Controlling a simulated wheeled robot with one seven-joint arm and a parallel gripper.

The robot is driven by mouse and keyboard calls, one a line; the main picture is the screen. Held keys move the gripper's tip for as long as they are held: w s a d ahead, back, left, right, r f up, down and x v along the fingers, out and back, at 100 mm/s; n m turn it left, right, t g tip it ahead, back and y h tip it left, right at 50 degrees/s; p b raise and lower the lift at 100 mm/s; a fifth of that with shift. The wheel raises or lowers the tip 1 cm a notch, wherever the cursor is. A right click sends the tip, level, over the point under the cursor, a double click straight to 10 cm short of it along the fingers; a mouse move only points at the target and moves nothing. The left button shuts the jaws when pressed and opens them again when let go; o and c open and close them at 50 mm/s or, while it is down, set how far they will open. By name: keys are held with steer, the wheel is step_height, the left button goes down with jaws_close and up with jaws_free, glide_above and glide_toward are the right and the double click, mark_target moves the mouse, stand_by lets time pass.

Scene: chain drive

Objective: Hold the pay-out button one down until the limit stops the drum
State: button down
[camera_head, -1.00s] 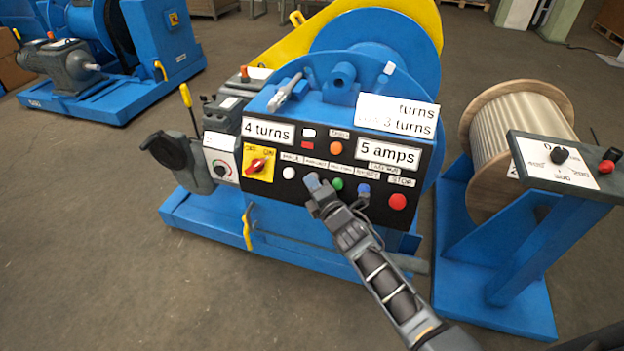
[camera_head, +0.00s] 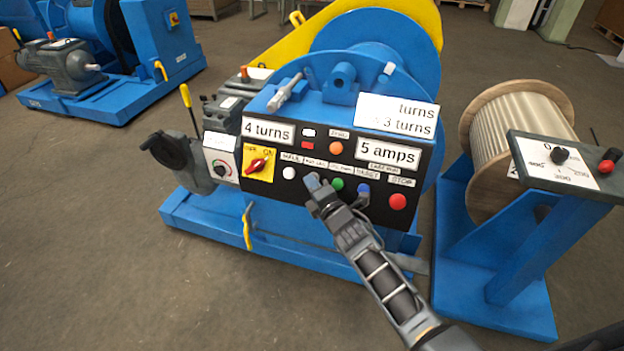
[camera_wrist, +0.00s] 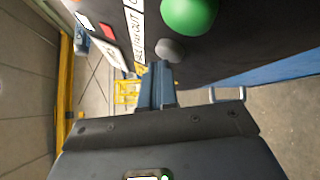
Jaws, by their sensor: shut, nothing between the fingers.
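The black control panel (camera_head: 330,160) on the blue winch carries a row of labelled buttons. My gripper (camera_head: 314,183) is shut with nothing in it, its tip at the panel between the white button (camera_head: 289,172) and the green button (camera_head: 337,184). In the wrist view the shut fingers (camera_wrist: 158,75) reach to a small grey button (camera_wrist: 171,50) beside a label reading PAY OUT (camera_wrist: 136,40). The tips are at or very near this button; I cannot tell whether it is pressed in. In the head view my gripper hides it. The blue drum (camera_head: 385,45) stands behind the panel.
A blue button (camera_head: 363,188) and the red stop button (camera_head: 398,201) are right of my gripper. A red switch on a yellow plate (camera_head: 258,164) is left. Signs read 4 turns (camera_head: 268,131) and 5 amps (camera_head: 388,152). A cable reel (camera_head: 515,130) stands at right.

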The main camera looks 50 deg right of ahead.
steer(key=shift+s+a+r+b, duration=0.25)
steer(key=shift+a+r+b, duration=0.15)
steer(key=shift+a+b, duration=0.5)
steer(key=shift+d, duration=0.15)
steer(key=shift+s+a+r+b, duration=0.25)
steer(key=shift+a+r+b, duration=0.1)
steer(key=shift+a+b, duration=0.3)
steer(key=shift+s+a+r+b, duration=0.3)
steer(key=shift+a+r+b, duration=0.15)
steer(key=shift+a, duration=0.3)
steer(key=shift+s+a+r+b, duration=0.25)
steer(key=shift+a+r+b, duration=0.05)
steer(key=shift+a+b, duration=0.35)
steer(key=shift+a, duration=0.15)
